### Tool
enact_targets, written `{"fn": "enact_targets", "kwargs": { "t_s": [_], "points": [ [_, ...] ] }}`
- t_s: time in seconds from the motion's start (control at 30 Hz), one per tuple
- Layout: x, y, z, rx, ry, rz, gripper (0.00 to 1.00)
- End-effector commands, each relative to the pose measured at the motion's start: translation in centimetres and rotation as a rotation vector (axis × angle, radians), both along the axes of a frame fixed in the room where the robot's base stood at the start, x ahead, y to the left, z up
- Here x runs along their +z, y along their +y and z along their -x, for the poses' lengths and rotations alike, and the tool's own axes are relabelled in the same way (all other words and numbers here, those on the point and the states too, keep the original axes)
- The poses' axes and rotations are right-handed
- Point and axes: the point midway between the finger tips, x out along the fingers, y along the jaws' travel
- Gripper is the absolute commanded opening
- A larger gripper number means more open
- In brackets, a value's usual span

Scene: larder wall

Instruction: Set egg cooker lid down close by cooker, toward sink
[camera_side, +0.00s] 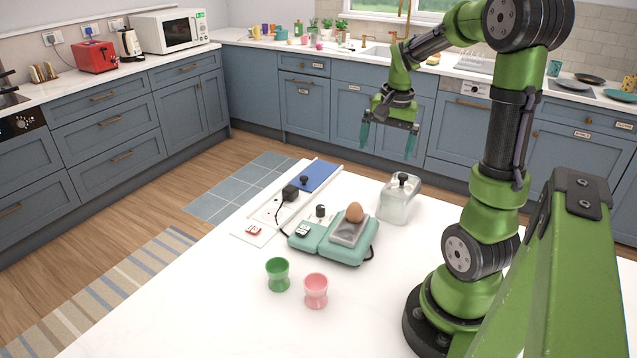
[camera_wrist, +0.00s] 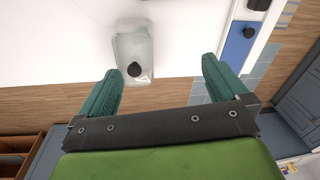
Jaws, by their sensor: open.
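The egg cooker (camera_side: 336,237) is a teal unit on the white island, with a brown egg (camera_side: 355,212) on its grey tray. The lid (camera_side: 399,199) is a clear box with a black knob. It rests on the island behind and to the right of the cooker, apart from it. The lid also shows in the wrist view (camera_wrist: 133,55), near the island's edge. My gripper (camera_side: 388,145) is open and empty, raised above and beyond the lid. In the wrist view its two teal fingers (camera_wrist: 160,85) are wide apart, with the lid lying between and ahead of them.
A green egg cup (camera_side: 277,274) and a pink egg cup (camera_side: 316,291) stand in front of the cooker. A white panel with a blue section (camera_side: 318,175) and a black plug (camera_side: 290,192) lie left of it. The sink counter (camera_side: 375,52) is at the back.

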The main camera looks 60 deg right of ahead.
Motion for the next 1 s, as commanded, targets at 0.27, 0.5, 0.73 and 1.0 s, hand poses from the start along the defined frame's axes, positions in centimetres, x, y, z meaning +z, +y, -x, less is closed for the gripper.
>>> {"fn": "enact_targets", "kwargs": {
  "t_s": [0.27, 0.5, 0.73, 1.0],
  "points": [
    [5.3, 18.4, -2.5, 0.615, -0.326, 0.117, 1.00],
    [6.2, 26.6, 0.4, 0.925, -0.512, 0.170, 1.00],
    [6.2, 27.8, 1.1, 0.979, -0.545, 0.180, 1.00],
    [6.2, 27.7, 1.0, 0.976, -0.543, 0.180, 1.00]
  ]
}}
